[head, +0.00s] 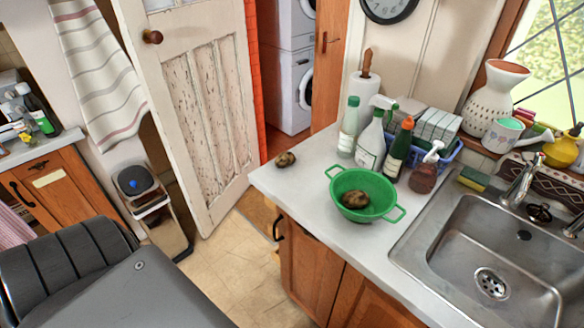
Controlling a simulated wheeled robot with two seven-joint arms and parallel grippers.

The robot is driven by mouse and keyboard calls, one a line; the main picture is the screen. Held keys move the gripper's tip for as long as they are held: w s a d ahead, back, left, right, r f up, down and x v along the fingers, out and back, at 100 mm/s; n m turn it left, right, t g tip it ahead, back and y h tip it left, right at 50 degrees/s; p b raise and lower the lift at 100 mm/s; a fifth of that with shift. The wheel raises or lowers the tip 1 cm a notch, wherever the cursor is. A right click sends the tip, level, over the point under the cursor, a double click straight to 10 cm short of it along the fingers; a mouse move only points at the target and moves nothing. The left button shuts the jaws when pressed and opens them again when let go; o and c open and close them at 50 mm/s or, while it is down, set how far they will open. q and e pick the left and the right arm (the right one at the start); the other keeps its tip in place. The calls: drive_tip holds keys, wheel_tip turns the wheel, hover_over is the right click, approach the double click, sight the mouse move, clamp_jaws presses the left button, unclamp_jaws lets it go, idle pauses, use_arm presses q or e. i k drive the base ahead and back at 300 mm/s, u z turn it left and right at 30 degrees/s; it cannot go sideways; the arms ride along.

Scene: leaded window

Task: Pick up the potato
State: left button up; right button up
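A small brown potato (285,159) lies on the light countertop (290,183), near its far left corner. A second brown potato (355,199) sits inside a green colander (378,187) on the same counter, to the right and nearer. The colander stands upright, with a handle on either side. The task does not say which potato is meant. Neither of my grippers is in view, so their state does not show.
Several bottles (370,146) stand behind the colander, beside a blue basket (444,151). A steel sink (460,232) is on the right. An open white door (199,110) stands left of the counter, and a bin (150,205) is further left. Counter space between the potatoes is clear.

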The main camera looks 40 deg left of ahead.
sight(283, 161)
drive_tip(key=k, duration=0.4)
drive_tip(key=u, duration=0.2)
drive_tip(key=i, duration=0.45)
drive_tip(key=u, duration=1.05)
